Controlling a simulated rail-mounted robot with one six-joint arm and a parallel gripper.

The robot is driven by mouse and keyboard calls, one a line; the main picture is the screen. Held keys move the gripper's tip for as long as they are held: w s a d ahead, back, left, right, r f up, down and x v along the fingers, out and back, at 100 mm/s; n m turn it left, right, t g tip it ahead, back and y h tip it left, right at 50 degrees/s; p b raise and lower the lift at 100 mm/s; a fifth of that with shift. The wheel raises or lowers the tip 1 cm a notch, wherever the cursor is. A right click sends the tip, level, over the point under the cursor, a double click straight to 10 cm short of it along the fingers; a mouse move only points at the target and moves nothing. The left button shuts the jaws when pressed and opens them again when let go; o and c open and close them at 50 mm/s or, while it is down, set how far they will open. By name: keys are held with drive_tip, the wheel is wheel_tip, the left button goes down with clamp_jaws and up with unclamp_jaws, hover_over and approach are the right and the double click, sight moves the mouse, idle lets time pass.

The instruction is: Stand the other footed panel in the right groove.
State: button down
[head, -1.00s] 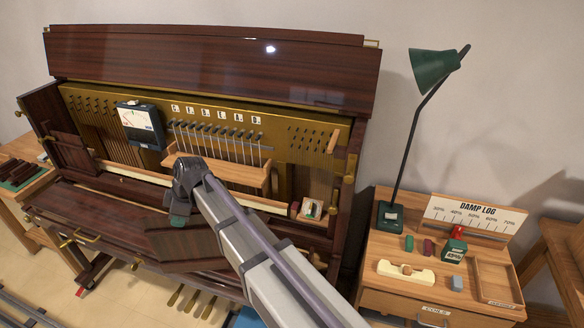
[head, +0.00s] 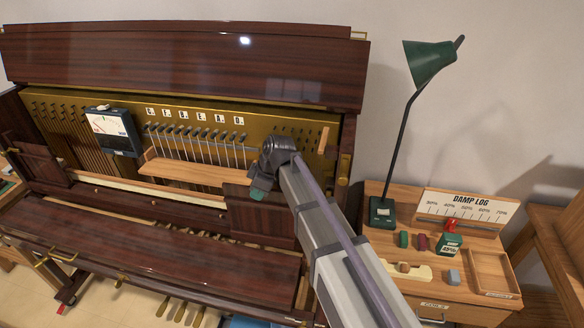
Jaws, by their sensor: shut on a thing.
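My gripper (head: 262,188) is shut on the top edge of a dark red-brown wooden panel (head: 258,218). The panel hangs roughly upright at the right end of the piano's opening, in front of the wooden rail. Its lower edge is close to the key area, but I cannot tell if it touches. The right groove is not distinguishable; my arm and the panel cover that corner. Another dark panel (head: 38,158) stands upright at the left end of the opening.
A black meter (head: 112,132) and a light wooden shelf (head: 185,172) are inside the piano. The long dark fallboard (head: 150,245) lies in front. At right, a side table holds a green lamp (head: 382,212), a wooden tray (head: 490,272) and small blocks.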

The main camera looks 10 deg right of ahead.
sight(273, 190)
drive_tip(key=shift+w+d+r, duration=0.1)
drive_tip(key=shift+d+r, duration=0.1)
drive_tip(key=shift+d, duration=0.1)
drive_tip(key=p+v, duration=0.8)
drive_tip(key=shift+r, duration=0.15)
wheel_tip(273, 190, down, 9)
drive_tip(key=b, duration=0.8)
drive_tip(key=shift+r, duration=0.45)
